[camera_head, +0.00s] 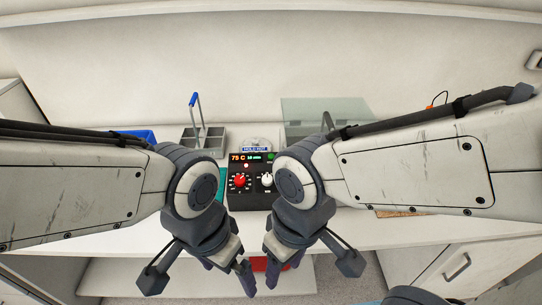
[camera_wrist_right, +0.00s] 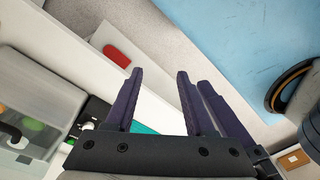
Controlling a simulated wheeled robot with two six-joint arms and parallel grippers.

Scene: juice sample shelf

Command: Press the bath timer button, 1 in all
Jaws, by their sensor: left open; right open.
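The bath unit (camera_head: 250,190) is a black box on the bench at the centre, with a lit display reading about 75 C, a red knob (camera_head: 240,180) and a pale knob (camera_head: 267,179). A small green button (camera_head: 270,156) sits at its upper right; I cannot read its label. Part of a black box (camera_wrist_right: 96,110) shows at the left of the right wrist view. My left gripper (camera_head: 230,272) is open and empty, in front of the bench and below the unit. My right gripper (camera_head: 284,268) is open and empty beside it; its purple fingers also show in the right wrist view (camera_wrist_right: 160,76).
A grey tray with a blue-handled rack (camera_head: 197,118) stands left of the unit. A clear-lidded box (camera_head: 325,110) stands behind right. A blue bin (camera_head: 138,135) is at far left. A red item (camera_head: 260,264) lies low beyond the grippers. The bench front edge (camera_head: 400,236) lies above the grippers in the picture.

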